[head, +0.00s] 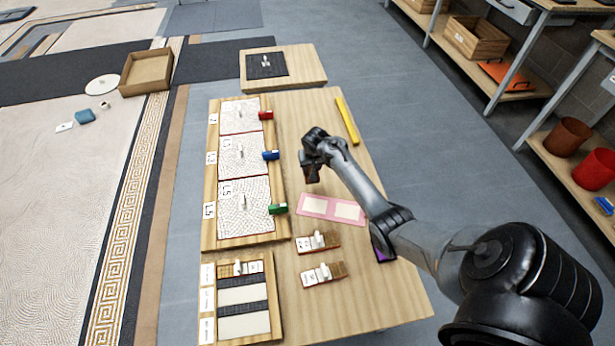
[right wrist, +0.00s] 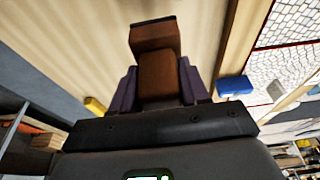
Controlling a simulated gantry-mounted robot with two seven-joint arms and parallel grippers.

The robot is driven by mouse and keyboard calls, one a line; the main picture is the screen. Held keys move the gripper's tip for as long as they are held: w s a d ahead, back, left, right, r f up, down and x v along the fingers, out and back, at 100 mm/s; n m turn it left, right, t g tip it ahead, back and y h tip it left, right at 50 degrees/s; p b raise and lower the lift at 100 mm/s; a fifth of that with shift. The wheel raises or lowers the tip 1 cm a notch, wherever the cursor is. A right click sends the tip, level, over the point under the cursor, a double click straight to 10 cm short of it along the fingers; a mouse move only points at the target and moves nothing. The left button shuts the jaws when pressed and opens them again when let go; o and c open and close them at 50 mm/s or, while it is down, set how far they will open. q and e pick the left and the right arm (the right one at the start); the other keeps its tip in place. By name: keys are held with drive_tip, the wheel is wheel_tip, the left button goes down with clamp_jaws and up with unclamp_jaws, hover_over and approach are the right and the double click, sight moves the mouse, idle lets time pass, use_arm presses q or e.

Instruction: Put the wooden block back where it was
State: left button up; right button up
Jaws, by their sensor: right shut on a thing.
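My right gripper (head: 311,174) hangs above the wooden table (head: 300,120), right of the mosaic board (head: 281,225). It is shut on a brown wooden block (right wrist: 158,72), seen between the two fingers in the right wrist view. In the head view the block is a small dark brown shape under the gripper, partly hidden by it. The block appears held clear of the tabletop. A pink mat with two pale rectangles (head: 331,208) lies on the table just in front of the gripper. My left gripper is not in view.
Red (head: 266,115), blue (head: 271,155) and green (head: 278,208) blocks sit along the board's right edge. Two knobbed pieces (head: 318,241) (head: 323,274) lie near the front, beside a striped tray (head: 276,290). A yellow bar (head: 347,121) lies at the back.

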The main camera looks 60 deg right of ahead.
drive_tip(key=shift+w+d+f+b, duration=0.2)
drive_tip(key=shift+w+f+b, duration=0.15)
drive_tip(key=shift+w, duration=0.2)
drive_tip(key=shift+w+d+f+b, duration=0.15)
drive_tip(key=shift+w+f+b, duration=0.1)
drive_tip(key=shift+w+f, duration=0.25)
drive_tip(key=b+x, duration=0.2)
drive_tip(key=x, duration=0.1)
drive_tip(key=shift+a+f, duration=0.1)
drive_tip(key=shift+f, duration=0.1)
drive_tip(key=shift+f+b, duration=0.3)
drive_tip(key=shift+b, duration=0.05)
drive_tip(key=shift+f, duration=0.15)
drive_tip(key=o, duration=1.1)
drive_tip(key=shift+c, duration=0.2)
